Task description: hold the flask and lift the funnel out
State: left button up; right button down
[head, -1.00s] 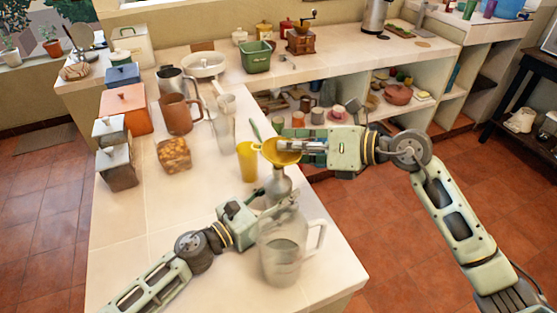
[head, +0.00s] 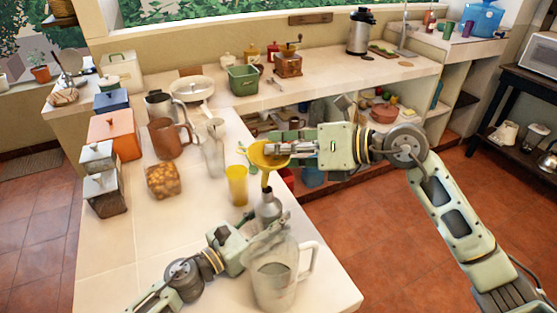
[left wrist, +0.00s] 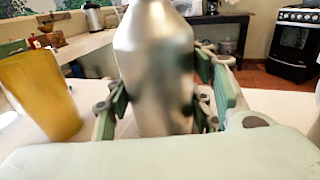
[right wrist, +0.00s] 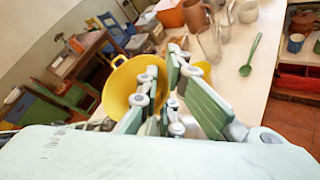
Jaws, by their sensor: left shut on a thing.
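The grey metal flask (head: 267,208) stands upright on the near counter; it fills the middle of the left wrist view (left wrist: 155,75). My left gripper (head: 262,226) is shut around its body, partly hidden behind a glass pitcher. The yellow funnel (head: 262,160) is above the flask with its stem pointing down. I cannot tell whether the stem tip is still inside the mouth. My right gripper (head: 285,149) is shut on the funnel's rim from the right. The funnel bowl also shows in the right wrist view (right wrist: 118,88), left of the fingers.
A clear pitcher (head: 275,280) stands right in front of the flask. A yellow cup (head: 237,186) stands just left of it, with a tall glass (head: 213,155) behind. The counter's front left is clear.

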pick_arm(q)
jog(key=shift+f, duration=0.2)
pick_arm(e)
jog(key=shift+r, duration=2.25)
pick_arm(q)
jog(key=o, duration=1.6)
pick_arm(e)
jog(key=shift+w+d, duration=0.1)
pick_arm(q)
jog(key=shift+r, duration=0.1)
